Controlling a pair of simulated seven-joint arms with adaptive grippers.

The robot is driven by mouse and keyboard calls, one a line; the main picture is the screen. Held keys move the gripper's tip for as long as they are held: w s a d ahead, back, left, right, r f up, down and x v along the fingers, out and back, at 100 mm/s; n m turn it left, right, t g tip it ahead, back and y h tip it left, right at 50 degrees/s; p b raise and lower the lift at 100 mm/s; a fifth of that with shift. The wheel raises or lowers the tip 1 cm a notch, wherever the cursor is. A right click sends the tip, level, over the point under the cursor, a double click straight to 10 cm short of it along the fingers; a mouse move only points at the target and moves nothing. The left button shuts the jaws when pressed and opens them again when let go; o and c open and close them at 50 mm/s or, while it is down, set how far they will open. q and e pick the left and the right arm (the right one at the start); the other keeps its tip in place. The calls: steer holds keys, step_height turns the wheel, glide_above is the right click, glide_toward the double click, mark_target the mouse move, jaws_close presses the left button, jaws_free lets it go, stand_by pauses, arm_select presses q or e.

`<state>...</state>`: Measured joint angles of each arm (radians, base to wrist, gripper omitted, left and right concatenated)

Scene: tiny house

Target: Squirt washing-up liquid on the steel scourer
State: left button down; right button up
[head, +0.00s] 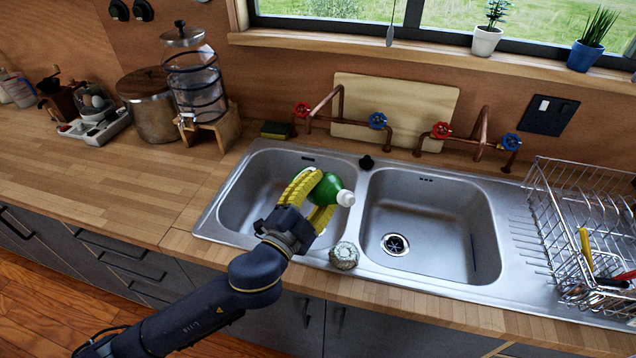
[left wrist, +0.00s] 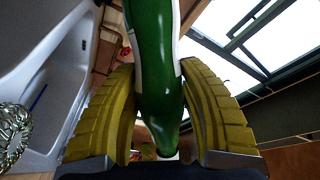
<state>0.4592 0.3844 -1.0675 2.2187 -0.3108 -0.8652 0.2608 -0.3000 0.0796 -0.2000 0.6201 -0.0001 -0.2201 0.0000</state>
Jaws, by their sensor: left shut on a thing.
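A green bottle of washing-up liquid (head: 328,190) with a white cap is held over the left sink basin. It lies tilted, its cap end pointing right and slightly down. My left gripper (head: 310,192) is shut around it with its yellow fingers. In the left wrist view the bottle (left wrist: 158,75) sits between both fingers. The steel scourer (head: 344,256), a round silvery tangle, sits on the sink's front rim between the basins, below and apart from the cap. The scourer also shows at the left edge of the left wrist view (left wrist: 12,135). My right gripper is not in view.
The double sink (head: 430,225) has copper pipes and taps (head: 480,130) behind it. A wire dish rack (head: 590,225) stands on the right. A sponge (head: 275,130) and a glass dispenser (head: 196,85) stand behind left. The left worktop (head: 110,185) is clear in front.

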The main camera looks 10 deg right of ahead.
arm_select(q)
steer(key=shift+s+d+n+g+y, duration=0.2)
steer(key=shift+s+n+g+y, duration=0.15)
steer(key=shift+n, duration=0.55)
steer(key=shift+s+d+n+g, duration=0.15)
steer(key=shift+s+n+g, duration=0.1)
steer(key=shift+s+n, duration=0.15)
steer(key=s+n, duration=0.1)
steer(key=s+d+n+g, duration=0.1)
steer(key=s, duration=0.1)
steer(key=s+d+r+n+g+y, duration=0.1)
steer(key=shift+s+n, duration=0.15)
steer(key=shift+n, duration=0.25)
steer(key=shift+s+d+r+n+g, duration=0.1)
steer(key=shift+s+d+n+g, duration=0.1)
steer(key=shift+s+n+g, duration=0.35)
steer(key=shift+s+d+r+n+g, duration=0.1)
steer(key=shift+s+d+n+g, duration=0.25)
steer(key=shift+s, duration=0.3)
steer(key=shift+s+d+r+n+g, duration=0.1)
steer(key=shift+s+n+g, duration=0.4)
steer(key=shift+s, duration=0.1)
